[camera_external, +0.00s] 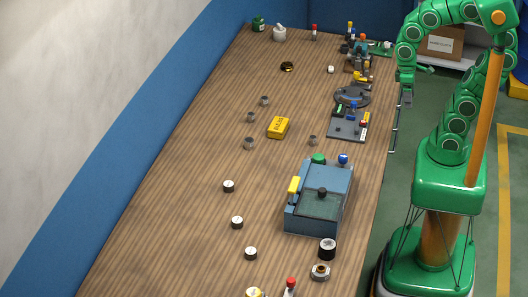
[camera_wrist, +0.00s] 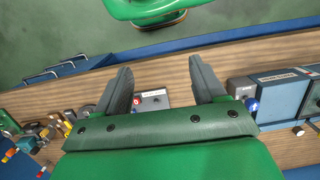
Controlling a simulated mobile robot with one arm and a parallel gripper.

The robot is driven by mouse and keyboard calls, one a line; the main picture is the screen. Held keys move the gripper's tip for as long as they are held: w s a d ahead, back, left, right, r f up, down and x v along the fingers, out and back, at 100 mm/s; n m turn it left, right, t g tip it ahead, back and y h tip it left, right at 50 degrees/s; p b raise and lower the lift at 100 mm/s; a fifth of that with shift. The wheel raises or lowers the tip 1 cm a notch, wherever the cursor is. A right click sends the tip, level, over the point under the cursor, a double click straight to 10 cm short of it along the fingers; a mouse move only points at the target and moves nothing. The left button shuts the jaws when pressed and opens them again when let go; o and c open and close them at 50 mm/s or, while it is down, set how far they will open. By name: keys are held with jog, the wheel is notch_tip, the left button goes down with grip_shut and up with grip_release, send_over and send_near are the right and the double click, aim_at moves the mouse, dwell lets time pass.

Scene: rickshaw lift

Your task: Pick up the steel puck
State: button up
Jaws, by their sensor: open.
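My gripper (camera_external: 407,97) hangs at the table's right edge in the external view, high and apart from the table things. In the wrist view my gripper (camera_wrist: 162,80) shows two spread fingers with nothing held between them. I cannot tell for certain which thing is the steel puck. Several small grey metallic cylinders stand mid-table, among them one at the back (camera_external: 265,100), one nearer the front (camera_external: 248,143) and one to the right (camera_external: 312,140). Black pucks with white tops (camera_external: 237,222) stand further forward. None of these is near my fingers.
A blue-grey box machine (camera_external: 318,197) stands at the table's right side. A yellow block (camera_external: 278,127) lies mid-table. A grey plate (camera_external: 347,127) with small parts and a round dark fixture (camera_external: 352,96) sit near the right edge. The left of the wooden table (camera_external: 175,150) is clear.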

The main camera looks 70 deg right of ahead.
jog(key=w+a+f+m+g+y, duration=0.1)
jog(key=w+a+m+y, duration=0.2)
jog(key=w+a, duration=1)
jog(key=w+a+f+m+y, duration=0.1)
jog(key=w+a+m+y, duration=0.25)
jog(key=w+a, duration=1.05)
jog(key=m+g+y, duration=0.1)
jog(key=m+y, duration=0.5)
jog(key=m, duration=0.2)
send_near(237, 218)
jog(key=shift+a+f+n, duration=0.1)
jog(key=shift+a+n, duration=0.15)
jog(key=shift+a, duration=0.45)
jog(key=shift+w+a+f, duration=0.2)
jog(key=shift+a+f, duration=0.1)
jog(key=shift+a, duration=0.05)
jog(key=shift+a+f, duration=0.2)
jog(key=shift+a, duration=0.15)
jog(key=shift+s+x, duration=0.25)
jog(key=shift+x, duration=1.55)
jog(key=shift+s+x, duration=0.25)
jog(key=shift+x, duration=1.55)
jog(key=shift+d, duration=0.15)
jog(key=c, duration=1.3)
